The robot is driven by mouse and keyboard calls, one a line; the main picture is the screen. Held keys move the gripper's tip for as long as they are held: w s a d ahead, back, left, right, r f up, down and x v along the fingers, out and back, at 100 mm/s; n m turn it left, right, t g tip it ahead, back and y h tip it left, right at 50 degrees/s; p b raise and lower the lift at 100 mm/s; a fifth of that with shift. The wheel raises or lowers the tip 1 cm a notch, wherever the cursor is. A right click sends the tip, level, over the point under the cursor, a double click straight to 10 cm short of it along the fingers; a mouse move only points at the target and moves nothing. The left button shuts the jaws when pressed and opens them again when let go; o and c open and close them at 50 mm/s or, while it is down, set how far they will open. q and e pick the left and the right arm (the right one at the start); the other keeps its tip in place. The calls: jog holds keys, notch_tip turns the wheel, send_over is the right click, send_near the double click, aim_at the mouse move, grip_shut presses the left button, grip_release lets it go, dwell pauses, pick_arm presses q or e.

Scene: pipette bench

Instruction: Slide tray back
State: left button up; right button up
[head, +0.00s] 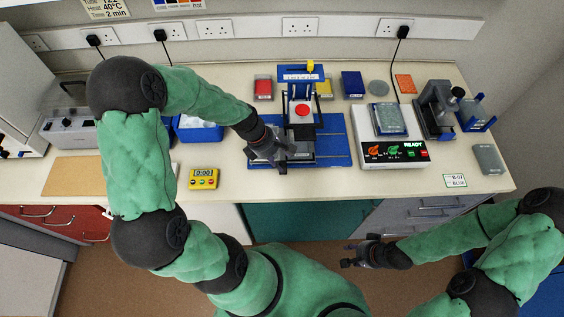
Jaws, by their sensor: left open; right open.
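A blue base plate (338,148) lies on the bench at the middle. A grey, light-edged tray-like part (300,156) shows low at the front of the device, partly hidden by my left gripper. My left gripper (281,164) is open over the front left of the base plate, close to that part; I cannot tell whether it touches. My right gripper (346,256) is open and empty, in front of the bench and away from the device.
A white instrument (395,150) reading READY, with a blue-rimmed plate (390,119) on it, stands to the right. A yellow timer (204,179) and a blue box (198,133) are at left. Red, yellow and blue boxes stand behind. The front strip between timer and instrument is mostly clear.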

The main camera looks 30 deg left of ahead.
aim_at(285, 164)
pick_arm(q)
jog(key=shift+x, duration=1.7)
grip_shut()
jog(key=shift+w+d+r, duration=0.1)
jog(key=shift+d, duration=0.3)
jog(key=shift+w+d+p, duration=0.3)
jog(key=shift+d+p, duration=0.2)
jog(key=shift+w+d+p, duration=0.25)
jog(key=shift+d+p, duration=0.2)
jog(key=shift+d, duration=0.05)
jog(key=shift+w+d, duration=0.3)
jog(key=shift+d, duration=0.15)
jog(key=shift+f, duration=0.25)
